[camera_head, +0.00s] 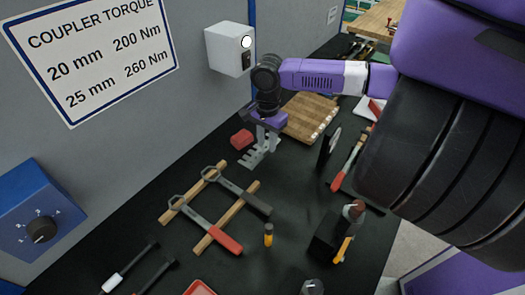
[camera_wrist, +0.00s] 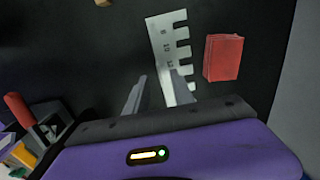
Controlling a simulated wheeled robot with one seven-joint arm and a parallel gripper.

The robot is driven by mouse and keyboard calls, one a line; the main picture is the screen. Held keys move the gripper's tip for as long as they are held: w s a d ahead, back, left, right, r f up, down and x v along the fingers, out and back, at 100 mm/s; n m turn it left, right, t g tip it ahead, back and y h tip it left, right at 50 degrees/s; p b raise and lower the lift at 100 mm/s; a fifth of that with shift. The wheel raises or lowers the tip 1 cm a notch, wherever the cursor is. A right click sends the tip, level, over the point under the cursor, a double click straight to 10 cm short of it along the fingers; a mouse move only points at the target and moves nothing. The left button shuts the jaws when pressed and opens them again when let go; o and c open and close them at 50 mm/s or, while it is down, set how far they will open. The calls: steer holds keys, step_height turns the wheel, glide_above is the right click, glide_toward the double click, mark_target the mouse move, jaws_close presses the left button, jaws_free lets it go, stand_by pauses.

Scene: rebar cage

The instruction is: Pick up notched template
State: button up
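The notched template (camera_head: 265,151) is a flat light-grey plate with square teeth along one edge and small printed marks. In the head view it lies on the black bench top, just below my gripper (camera_head: 264,131). In the wrist view the template (camera_wrist: 163,42) runs from the top middle down towards the fingers, teeth to the right. My gripper (camera_wrist: 157,77) is open, its two fingers apart. The right finger overlaps the template's lower part in the picture, hiding some of it; the left finger is beside its left edge. I cannot tell whether they touch.
A red block (camera_wrist: 223,57) lies close to the template's toothed side; it shows in the head view too (camera_head: 242,139). A slatted wooden board (camera_head: 310,117) is beyond. Wooden strips with tools (camera_head: 215,208) lie nearer. The grey wall panel (camera_head: 150,130) borders the bench at left.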

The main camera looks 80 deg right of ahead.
mark_target(263, 150)
steer(key=shift+f, duration=1.15)
jaws_close()
stand_by(0.5)
